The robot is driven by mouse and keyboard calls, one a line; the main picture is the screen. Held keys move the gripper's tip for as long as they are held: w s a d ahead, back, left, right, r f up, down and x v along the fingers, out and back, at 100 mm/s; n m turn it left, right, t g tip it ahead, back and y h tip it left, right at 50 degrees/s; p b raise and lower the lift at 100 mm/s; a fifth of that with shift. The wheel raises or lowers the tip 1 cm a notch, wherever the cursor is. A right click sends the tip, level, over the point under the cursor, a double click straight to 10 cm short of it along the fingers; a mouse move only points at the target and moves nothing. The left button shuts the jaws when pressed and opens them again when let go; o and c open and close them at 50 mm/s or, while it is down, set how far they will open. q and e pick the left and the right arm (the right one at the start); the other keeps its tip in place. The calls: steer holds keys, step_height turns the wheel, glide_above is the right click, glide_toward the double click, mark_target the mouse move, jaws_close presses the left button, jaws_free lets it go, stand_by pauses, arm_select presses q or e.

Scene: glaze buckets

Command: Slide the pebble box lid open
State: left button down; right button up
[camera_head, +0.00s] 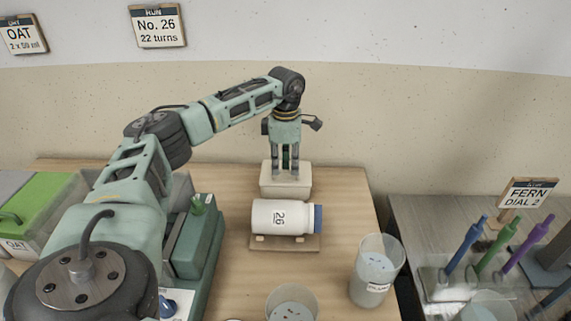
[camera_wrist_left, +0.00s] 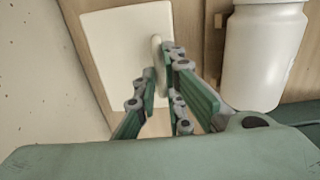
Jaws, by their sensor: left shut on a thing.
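The pebble box (camera_head: 285,190) is a small cream box behind the white jar on the wooden table. Its flat pale lid (camera_wrist_left: 115,40) fills the upper left of the left wrist view, with a raised rounded handle (camera_wrist_left: 157,52) on it. My left gripper (camera_head: 285,174) points straight down onto the box top. In the left wrist view, its fingers (camera_wrist_left: 158,88) are shut on the lid handle, which they partly hide. The lid appears to cover the box, and no pebbles show. My right gripper is in neither view.
A white jar (camera_head: 275,217) marked 26, with a blue cap, lies on a wooden cradle (camera_head: 286,243) close in front of the box. Clear cups (camera_head: 376,268) stand nearer the front. A green machine (camera_head: 197,240) stands left. Bare table lies right of the box.

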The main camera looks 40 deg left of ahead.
arm_select(q)
steer(key=shift+w+r, duration=0.15)
steer(key=w+d+p, duration=0.1)
steer(key=w+d, duration=0.6)
steer(key=d, duration=0.1)
steer(key=shift+w+d+r, duration=0.1)
steer(key=c, duration=2)
jaws_free()
steer(key=shift+o, duration=0.5)
step_height(320, 180, up, 12)
